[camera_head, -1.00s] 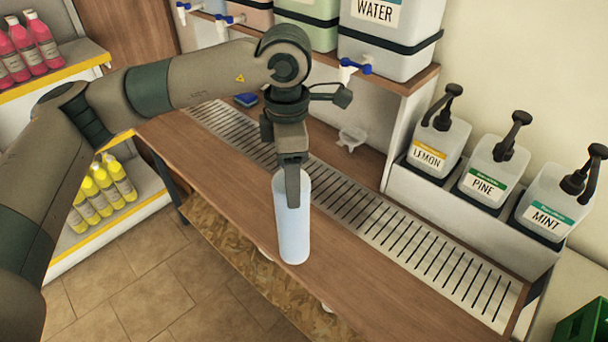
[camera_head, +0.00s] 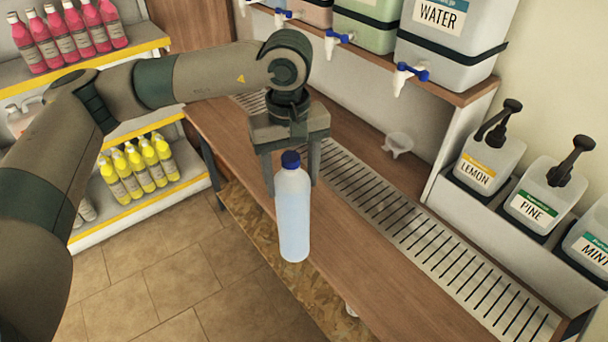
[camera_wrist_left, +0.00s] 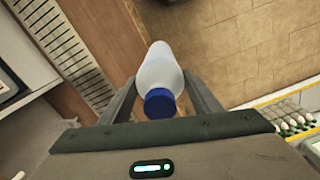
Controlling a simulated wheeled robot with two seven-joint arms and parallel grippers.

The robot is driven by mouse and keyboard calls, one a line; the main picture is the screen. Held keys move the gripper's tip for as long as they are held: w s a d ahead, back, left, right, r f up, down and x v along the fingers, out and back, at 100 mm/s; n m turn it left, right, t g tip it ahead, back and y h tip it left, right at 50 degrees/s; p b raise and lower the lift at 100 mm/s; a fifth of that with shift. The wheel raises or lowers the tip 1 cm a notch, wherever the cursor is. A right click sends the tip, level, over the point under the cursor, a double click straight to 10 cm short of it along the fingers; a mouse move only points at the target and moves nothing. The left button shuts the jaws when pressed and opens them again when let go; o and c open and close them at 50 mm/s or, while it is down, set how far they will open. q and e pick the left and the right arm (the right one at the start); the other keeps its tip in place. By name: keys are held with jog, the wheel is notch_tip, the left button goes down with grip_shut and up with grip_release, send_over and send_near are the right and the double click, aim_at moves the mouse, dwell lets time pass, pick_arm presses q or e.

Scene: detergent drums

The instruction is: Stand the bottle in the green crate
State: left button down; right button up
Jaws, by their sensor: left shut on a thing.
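The bottle (camera_head: 293,215) is pale and translucent with a dark blue cap, and it is nearly upright. My left gripper (camera_head: 291,186) is shut on it, with a finger on either side just below the cap. In the left wrist view the bottle (camera_wrist_left: 160,68) sits between the two fingers, cap toward the camera. Its lower part overlaps the front edge of the wooden counter (camera_head: 385,275); I cannot tell the exact gap below it. The green crate is out of both current views. My right gripper is not in view.
A slotted metal drain strip (camera_head: 420,235) runs along the counter. Behind it stand pump bottles labelled LEMON (camera_head: 487,160), PINE (camera_head: 540,197) and MINT, and a WATER drum (camera_head: 450,45) with a tap. Shelves with pink (camera_head: 75,35) and yellow bottles (camera_head: 140,168) are at left.

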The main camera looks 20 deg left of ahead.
pick_arm(q)
jog(key=a+m, duration=0.2)
jog(key=m, duration=0.1)
jog(key=shift+s+f+m, duration=0.1)
jog(key=shift+s+m, duration=0.2)
jog(key=shift+s+a+f+m, duration=0.1)
jog(key=shift+s+a+m, duration=0.1)
jog(key=shift+a+m, duration=0.55)
jog(key=shift+s+a+f+m, duration=0.15)
jog(key=shift+a+m, duration=0.15)
jog(key=shift+m, duration=0.85)
jog(key=shift+r, duration=0.1)
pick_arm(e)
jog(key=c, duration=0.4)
pick_arm(q)
jog(key=shift+s, duration=0.1)
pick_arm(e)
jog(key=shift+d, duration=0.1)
